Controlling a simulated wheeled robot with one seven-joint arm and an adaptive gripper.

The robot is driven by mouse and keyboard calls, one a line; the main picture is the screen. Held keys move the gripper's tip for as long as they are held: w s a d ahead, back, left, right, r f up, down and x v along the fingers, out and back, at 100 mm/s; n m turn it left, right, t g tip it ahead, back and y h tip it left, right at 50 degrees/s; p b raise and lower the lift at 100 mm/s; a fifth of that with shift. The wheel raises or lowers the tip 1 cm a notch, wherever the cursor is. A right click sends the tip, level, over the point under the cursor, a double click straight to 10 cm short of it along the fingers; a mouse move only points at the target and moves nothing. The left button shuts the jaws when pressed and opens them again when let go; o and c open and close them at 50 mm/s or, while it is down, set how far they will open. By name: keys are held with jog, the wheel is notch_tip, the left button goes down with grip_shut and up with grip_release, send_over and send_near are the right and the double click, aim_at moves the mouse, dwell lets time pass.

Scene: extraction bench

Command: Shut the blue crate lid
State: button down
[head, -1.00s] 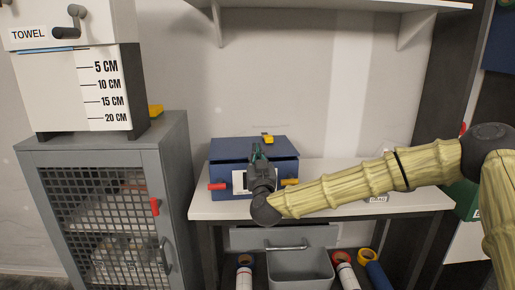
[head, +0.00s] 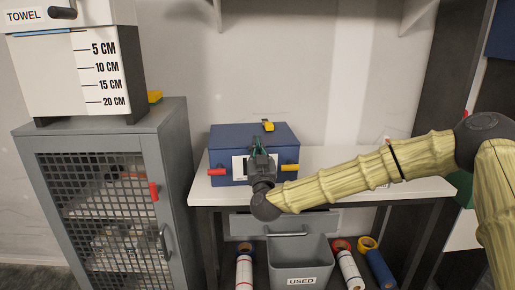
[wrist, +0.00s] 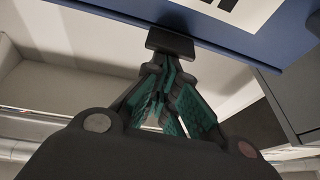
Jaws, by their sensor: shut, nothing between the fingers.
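The blue crate (head: 225,150) stands on the white bench in the head view, with a white label on its front. Its lid (head: 235,132) lies flat on top, with no gap visible along the front edge. A yellow piece (head: 267,126) is at the lid's back. My gripper (head: 257,147) is shut and empty at the crate's front, near the lid's front edge, and hides part of the label. In the wrist view the closed fingertips (wrist: 170,42) are up against or very close to the blue crate surface (wrist: 240,42); contact is unclear.
A grey mesh cabinet (head: 175,125) stands left. The white bench (head: 335,158) has free room right of the crate. A grey bin (head: 300,255) and rolls sit below.

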jog(key=shift+s+f, duration=0.15)
jog(key=shift+f, duration=0.25)
jog(key=shift+f, duration=0.1)
notch_tip(320, 180, up, 5)
jog(key=p, duration=0.2)
jog(key=f+b+v, duration=0.1)
jog(key=b+v, duration=0.1)
jog(key=v, duration=0.8)
jog(key=s+d+f+g+y+p, duration=0.1)
jog(key=s+f+g, duration=0.35)
jog(key=f, duration=0.75)
jog(key=s+d+f+n+g, duration=0.1)
jog(key=s+f+g, duration=0.3)
jog(key=f, duration=0.8)
jog(key=s+d+f+g+y+p, duration=0.1)
jog(key=s+f+g, duration=0.1)
jog(key=s+f, duration=0.65)
jog(key=s+d+f+g+h+p, duration=0.15)
jog(key=s+d+f+g, duration=0.5)
jog(key=s+f, duration=0.65)
jog(key=s+d+f+m+g+h, duration=0.1)
jog(key=s+d+f+g, duration=0.1)
jog(key=s+d, duration=0.5)
jog(key=s+d+f+m+g+h+p, duration=0.1)
jog(key=s+d+f+m+g+h, duration=0.1)
jog(key=s+d, duration=0.5)
jog(key=s+f, duration=0.1)
jog(key=s, duration=0.3)
jog(key=shift+f+g, duration=0.3)
